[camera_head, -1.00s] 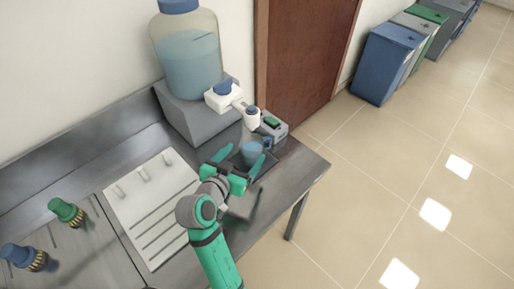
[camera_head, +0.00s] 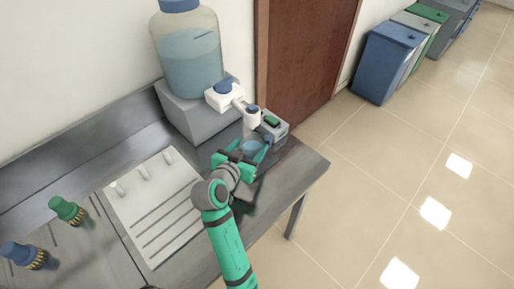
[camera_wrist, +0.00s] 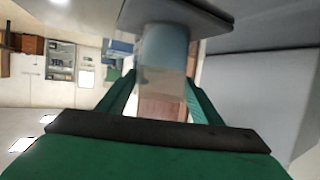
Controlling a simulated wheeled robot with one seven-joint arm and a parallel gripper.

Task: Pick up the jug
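The jug (camera_head: 250,147) is a small, see-through, bluish vessel standing on a dark grey base at the right end of the metal counter, below the dispenser's tap. My gripper (camera_head: 251,147) reaches it from the front, its two green fingers spread on either side of it. In the wrist view, the jug (camera_wrist: 163,48) lies between the fingertips of my gripper (camera_wrist: 160,76). The fingers look open around it; whether they touch its sides is hard to tell. My gripper hides the jug's lower front in the head view.
A large water bottle (camera_head: 190,55) stands on a grey block (camera_head: 197,115) behind, with a white tap arm (camera_head: 226,95) close above the jug. A white rack (camera_head: 155,205) with pegs lies left. The counter ends at the right.

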